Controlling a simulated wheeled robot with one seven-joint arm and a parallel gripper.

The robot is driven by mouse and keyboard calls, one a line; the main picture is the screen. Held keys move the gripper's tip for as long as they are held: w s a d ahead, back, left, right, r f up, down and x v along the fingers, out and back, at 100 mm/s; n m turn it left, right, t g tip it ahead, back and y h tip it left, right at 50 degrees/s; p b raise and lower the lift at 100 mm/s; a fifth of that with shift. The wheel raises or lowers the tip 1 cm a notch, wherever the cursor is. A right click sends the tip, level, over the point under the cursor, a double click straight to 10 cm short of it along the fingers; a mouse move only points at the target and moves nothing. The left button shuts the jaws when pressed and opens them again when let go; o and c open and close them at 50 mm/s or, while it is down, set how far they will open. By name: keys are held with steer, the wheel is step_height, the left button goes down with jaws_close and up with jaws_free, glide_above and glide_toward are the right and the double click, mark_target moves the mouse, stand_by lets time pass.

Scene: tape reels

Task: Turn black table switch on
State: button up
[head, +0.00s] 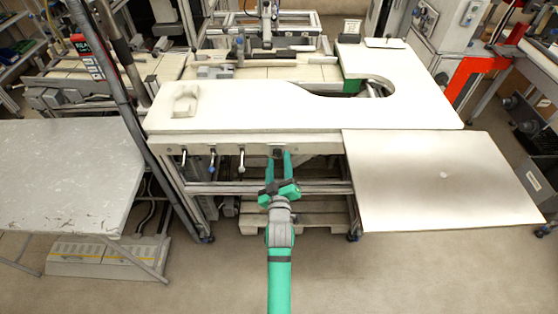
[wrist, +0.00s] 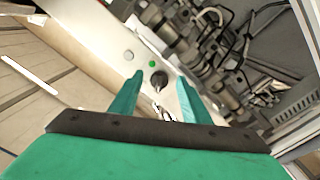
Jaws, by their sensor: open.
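The black table switch (wrist: 158,78) shows in the wrist view as a dark round knob on the pale front panel, with a green dot (wrist: 152,63) beside it. It is a small dark spot in the head view (head: 277,151), on the table's front edge. My gripper (head: 279,156) is open and empty, pointing at the front edge from below. In the wrist view my gripper's fingers (wrist: 159,77) stand to either side of the switch. I cannot tell whether they touch it, nor whether it is on or off.
Several small levers (head: 212,160) hang from the front edge to the left. The white tabletop (head: 250,105) lies above the panel. A grey side board (head: 435,180) stands at the right, and a scuffed grey table (head: 65,165) at the left.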

steer(key=shift+w, duration=0.55)
steer(key=c, duration=1)
steer(key=shift+c, duration=0.2)
